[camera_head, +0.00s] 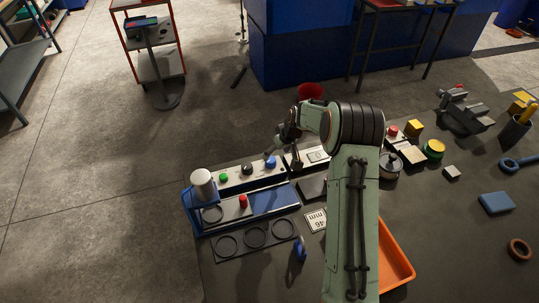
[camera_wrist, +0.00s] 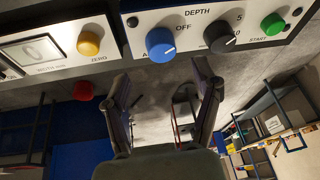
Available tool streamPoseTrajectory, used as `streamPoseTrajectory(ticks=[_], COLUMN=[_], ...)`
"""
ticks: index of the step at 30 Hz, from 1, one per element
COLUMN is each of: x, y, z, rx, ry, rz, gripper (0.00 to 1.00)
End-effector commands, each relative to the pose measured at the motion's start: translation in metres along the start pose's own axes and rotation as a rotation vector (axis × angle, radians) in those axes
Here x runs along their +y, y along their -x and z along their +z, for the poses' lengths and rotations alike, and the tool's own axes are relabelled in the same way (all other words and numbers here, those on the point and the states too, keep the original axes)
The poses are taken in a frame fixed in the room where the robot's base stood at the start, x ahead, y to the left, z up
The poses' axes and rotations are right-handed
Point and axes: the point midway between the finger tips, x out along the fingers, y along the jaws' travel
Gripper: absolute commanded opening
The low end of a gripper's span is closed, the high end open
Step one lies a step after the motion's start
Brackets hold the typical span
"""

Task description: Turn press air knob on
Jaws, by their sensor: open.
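The press air knob is a blue knob (camera_head: 270,162) on the press's pale control panel (camera_head: 235,177). In the wrist view, the blue knob (camera_wrist: 159,43) has a white pointer line that appears turned toward the word OFF. Its other label is only partly readable, starting with A. My gripper (camera_head: 271,151) is at the back of the panel, close to the blue knob. In the wrist view, my gripper (camera_wrist: 162,78) has its two fingers spread apart with nothing between them. The blue knob is just beyond the fingertips, apart from them as far as I can see.
A black DEPTH knob (camera_wrist: 220,37) and a green START button (camera_wrist: 272,24) are on one side of the blue knob. A yellow ZERO button (camera_wrist: 88,43) and a display (camera_wrist: 35,50) are on the other. A white cylinder (camera_head: 203,184) stands at the press's left end.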

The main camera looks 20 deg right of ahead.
Motion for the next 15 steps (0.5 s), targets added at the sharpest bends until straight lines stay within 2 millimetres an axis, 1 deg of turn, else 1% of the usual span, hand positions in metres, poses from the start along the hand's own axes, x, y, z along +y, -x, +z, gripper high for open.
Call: streamPoseTrajectory(ticks=[3,6,9,12,15], x=[-0.002,-0.002,-0.002,-0.002,-0.002], y=[-0.021,-0.037,-0.049,-0.055,-0.057], z=[0.001,0.001,0.000,0.000,0.000], rx=[-0.002,-0.003,-0.002,-0.001,0.000], ry=[0.002,0.002,0.002,0.002,0.002], rz=[-0.003,-0.003,-0.003,-0.002,-0.001], gripper=[0.64,0.64,0.64,0.64,0.64])
